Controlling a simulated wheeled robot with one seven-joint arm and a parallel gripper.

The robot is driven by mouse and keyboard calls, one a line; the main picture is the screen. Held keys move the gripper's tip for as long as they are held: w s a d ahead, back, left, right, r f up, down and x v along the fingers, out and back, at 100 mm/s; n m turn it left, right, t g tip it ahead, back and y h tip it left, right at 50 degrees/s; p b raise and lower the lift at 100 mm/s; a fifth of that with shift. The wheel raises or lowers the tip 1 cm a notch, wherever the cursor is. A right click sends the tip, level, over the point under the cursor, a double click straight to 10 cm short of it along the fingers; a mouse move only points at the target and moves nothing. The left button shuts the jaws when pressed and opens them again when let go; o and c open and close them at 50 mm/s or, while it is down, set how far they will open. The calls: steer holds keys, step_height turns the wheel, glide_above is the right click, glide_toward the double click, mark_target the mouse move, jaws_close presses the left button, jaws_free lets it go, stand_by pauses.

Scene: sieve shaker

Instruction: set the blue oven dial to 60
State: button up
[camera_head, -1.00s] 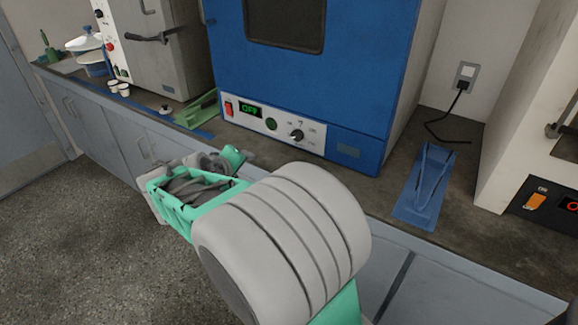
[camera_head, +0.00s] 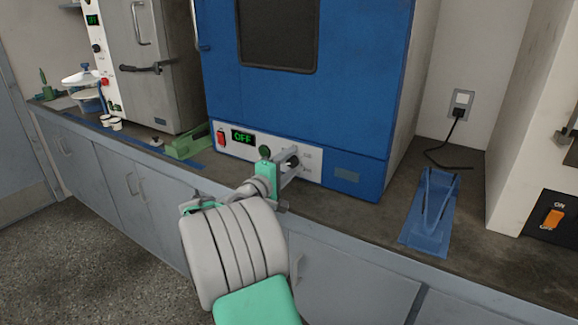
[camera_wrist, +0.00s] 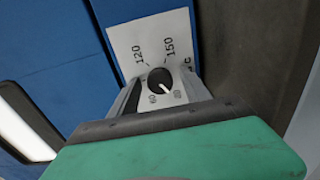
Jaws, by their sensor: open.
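The blue oven (camera_head: 300,90) stands on the counter, with a white control panel along its lower front. Its display (camera_head: 242,137) reads OFF in green. The black dial (camera_head: 292,161) is on the panel's right part, partly hidden by my gripper in the head view.
A red switch (camera_head: 221,136) and a green round button (camera_head: 264,152) sit on the panel. A grey oven (camera_head: 165,70) stands further left.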

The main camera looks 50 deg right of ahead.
steer(key=shift+c, duration=0.2)
jaws_close()
stand_by(0.3)
steer(key=shift+f, duration=0.1)
steer(key=shift+f+m+b, duration=0.1)
steer(key=shift+m+b, duration=0.85)
steer(key=shift+m, duration=0.05)
steer(key=m+b, duration=0.3)
steer(key=shift+f, duration=0.1)
steer(key=m+b, duration=0.4)
steer(key=shift+m, duration=0.3)
steer(key=shift+m+b, duration=1)
steer(key=shift+b, duration=0.05)
steer(key=shift+r, duration=0.2)
